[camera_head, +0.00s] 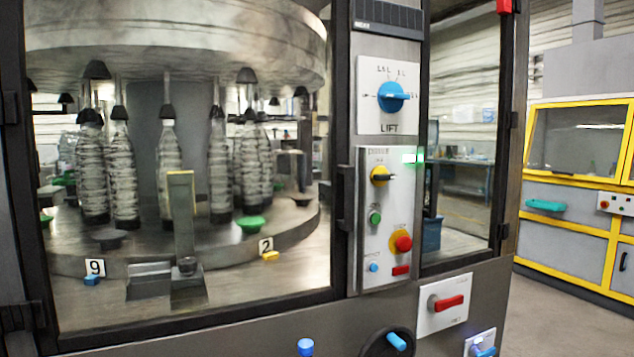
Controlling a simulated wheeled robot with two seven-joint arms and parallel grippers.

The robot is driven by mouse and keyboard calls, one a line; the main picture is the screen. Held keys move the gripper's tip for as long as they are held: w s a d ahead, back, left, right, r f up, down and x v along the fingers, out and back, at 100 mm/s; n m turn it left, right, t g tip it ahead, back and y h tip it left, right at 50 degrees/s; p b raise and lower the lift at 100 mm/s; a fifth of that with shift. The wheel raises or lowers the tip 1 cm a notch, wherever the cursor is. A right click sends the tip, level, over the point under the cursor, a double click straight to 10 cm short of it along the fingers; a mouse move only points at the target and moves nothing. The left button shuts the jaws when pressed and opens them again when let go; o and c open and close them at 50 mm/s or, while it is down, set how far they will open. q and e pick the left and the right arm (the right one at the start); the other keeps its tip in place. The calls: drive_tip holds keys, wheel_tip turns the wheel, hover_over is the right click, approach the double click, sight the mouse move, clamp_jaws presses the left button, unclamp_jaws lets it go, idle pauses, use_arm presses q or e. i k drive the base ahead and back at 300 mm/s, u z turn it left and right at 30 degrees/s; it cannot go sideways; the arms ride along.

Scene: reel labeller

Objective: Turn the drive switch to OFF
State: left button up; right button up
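No label that I can read says DRIVE, so I cannot tell for sure which control is the drive switch. A rotary switch with a red handle (448,302) sits on a white plate low on the machine's front; its handle lies nearly level and the small print is unreadable. A yellow and black rotary switch (380,175) sits at the top of the white control panel (364,222), under blurred lettering. A blue knob (392,97) sits on the plate marked LIFT. Neither of my grippers is in view.
Below the control panel's red mushroom button (402,243) is a black handwheel (388,342) with a blue grip. Another blue-handled switch (484,350) is at the bottom edge. Bottles (170,170) stand behind the glass at left. Open floor (560,310) lies right, before a yellow-framed machine (575,200).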

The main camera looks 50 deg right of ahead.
sight(379, 176)
drive_tip(key=u, duration=0.1)
drive_tip(key=i, duration=0.25)
drive_tip(key=z, duration=1.05)
